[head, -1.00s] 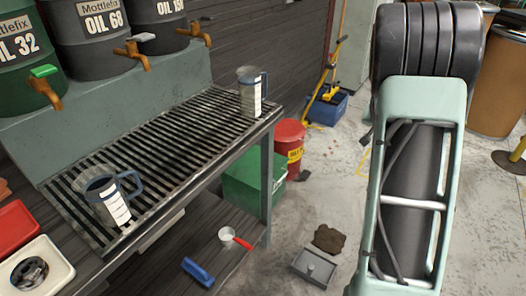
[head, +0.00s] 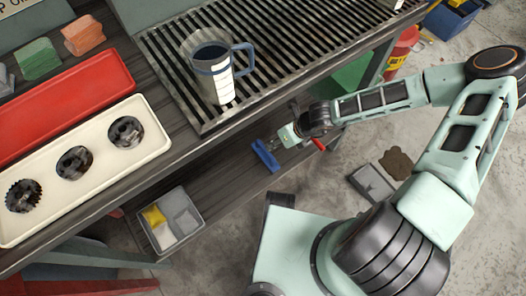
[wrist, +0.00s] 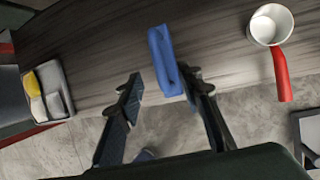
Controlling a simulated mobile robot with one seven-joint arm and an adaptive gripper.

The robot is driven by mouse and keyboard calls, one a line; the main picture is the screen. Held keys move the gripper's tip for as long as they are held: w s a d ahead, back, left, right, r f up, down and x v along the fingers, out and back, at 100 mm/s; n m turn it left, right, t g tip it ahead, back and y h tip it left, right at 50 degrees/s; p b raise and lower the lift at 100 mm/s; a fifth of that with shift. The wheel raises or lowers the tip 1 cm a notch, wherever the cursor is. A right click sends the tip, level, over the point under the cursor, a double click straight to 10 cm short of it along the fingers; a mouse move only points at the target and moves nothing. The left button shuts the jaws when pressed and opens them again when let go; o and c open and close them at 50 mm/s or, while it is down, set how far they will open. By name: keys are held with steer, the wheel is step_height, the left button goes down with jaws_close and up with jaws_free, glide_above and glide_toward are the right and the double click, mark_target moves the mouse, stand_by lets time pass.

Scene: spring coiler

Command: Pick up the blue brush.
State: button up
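The blue brush (head: 265,155) lies on the dark lower shelf of the bench in the head view. In the wrist view the brush (wrist: 164,58) is upright in the picture, with its near end level with the fingertips. My gripper (head: 281,143) is at the shelf, close beside the brush in the head view. In the wrist view my gripper (wrist: 160,77) is open, one finger on each side of the brush's near end. The right finger is very close to the brush; I cannot tell whether it touches. The left finger stands apart from it.
A white cup (wrist: 262,31) with a red handle (wrist: 281,76) stands right of the brush. A grey divided tray (head: 197,206) with a yellow item sits at the shelf's left.

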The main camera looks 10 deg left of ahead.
mark_target(265, 149)
steer(key=b+x, duration=0.5)
steer(key=x, duration=0.5)
steer(key=shift+s+a+f, duration=0.1)
steer(key=shift+a+f, duration=0.05)
steer(key=shift+a, duration=0.1)
jaws_close()
